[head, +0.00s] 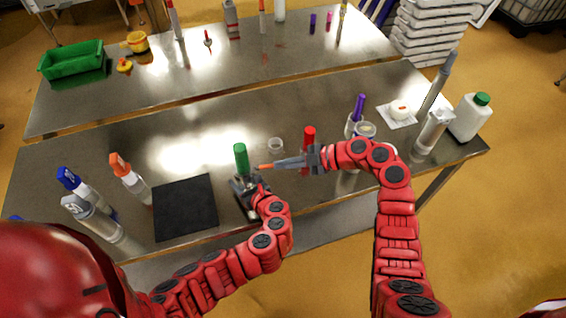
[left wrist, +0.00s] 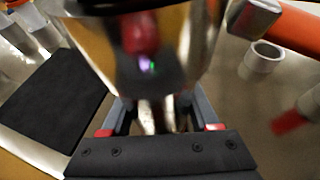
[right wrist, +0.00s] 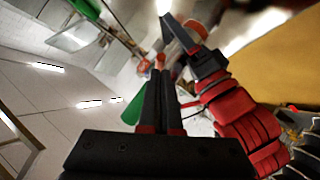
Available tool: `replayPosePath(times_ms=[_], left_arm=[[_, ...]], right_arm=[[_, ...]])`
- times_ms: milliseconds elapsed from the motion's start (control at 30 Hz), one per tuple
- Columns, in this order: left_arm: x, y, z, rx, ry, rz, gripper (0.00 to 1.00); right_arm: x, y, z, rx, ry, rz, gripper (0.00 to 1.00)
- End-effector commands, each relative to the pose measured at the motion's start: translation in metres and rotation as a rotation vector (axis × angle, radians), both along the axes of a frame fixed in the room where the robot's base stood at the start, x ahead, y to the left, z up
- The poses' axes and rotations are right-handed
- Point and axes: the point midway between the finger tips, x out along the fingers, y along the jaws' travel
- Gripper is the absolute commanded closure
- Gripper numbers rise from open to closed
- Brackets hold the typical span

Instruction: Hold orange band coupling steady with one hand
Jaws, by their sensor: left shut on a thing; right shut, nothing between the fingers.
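My left gripper (head: 245,187) is low over the front of the near table, shut on a shiny metallic thing. In the left wrist view this held thing (left wrist: 150,65) is large and blurred, with a red part in it. I cannot tell whether it is the coupling; no orange band shows clearly on it. A small orange piece (head: 264,166) shows between my left gripper and the tip of my right gripper (head: 277,165).
A black mat (head: 185,207) lies left of my left gripper. Orange-capped (head: 130,178) and blue-capped (head: 82,187) bottles stand further left. A white ring (head: 275,145) and a red cylinder (head: 309,134) are behind the grippers. Bottles crowd the right end. A green bin (head: 75,62) is on the far table.

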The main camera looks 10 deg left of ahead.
Motion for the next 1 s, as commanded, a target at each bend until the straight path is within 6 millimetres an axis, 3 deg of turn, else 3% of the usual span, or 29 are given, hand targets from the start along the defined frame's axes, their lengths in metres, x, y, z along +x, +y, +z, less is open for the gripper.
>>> replayPosePath(times_ms=[533,1000], left_arm=[[0.0,0.0,0.0,0.0,0.0,0.0,1.0],[0.0,0.0,0.0,0.0,0.0,0.0,1.0]], right_arm=[[0.002,-0.002,-0.009,0.124,0.061,-0.002,1.0],[-0.002,0.003,-0.035,0.195,0.094,0.001,1.0]])
